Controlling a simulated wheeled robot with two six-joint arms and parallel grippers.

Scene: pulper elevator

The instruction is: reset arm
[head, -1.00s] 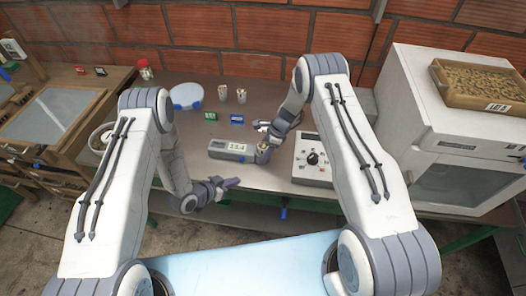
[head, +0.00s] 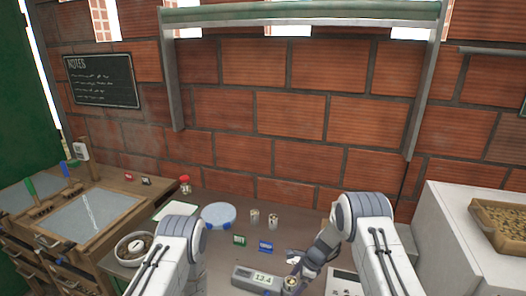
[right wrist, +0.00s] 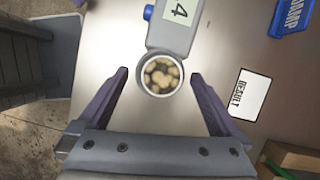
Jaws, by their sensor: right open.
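My right gripper (head: 303,270) is at the right end of a grey meter (head: 250,277) whose display reads about 13.4. In the right wrist view my right gripper (right wrist: 158,76) is open. Its two dark fingers stand on either side of a round metal cup (right wrist: 147,87) of pale beans, with a gap on each side. The cup sits at the end of the meter (right wrist: 172,42). It also shows in the head view (head: 291,283). My left arm enters at the bottom left of the head view, but its gripper is out of frame.
Green (head: 239,240) and blue (head: 266,247) cards, two small cups (head: 254,217) and a blue-white round dish (head: 219,216) stand behind the meter. A white box (head: 450,235) with a bean tray (head: 499,222) is at right. A RESULT card (right wrist: 248,95) lies beside the right gripper.

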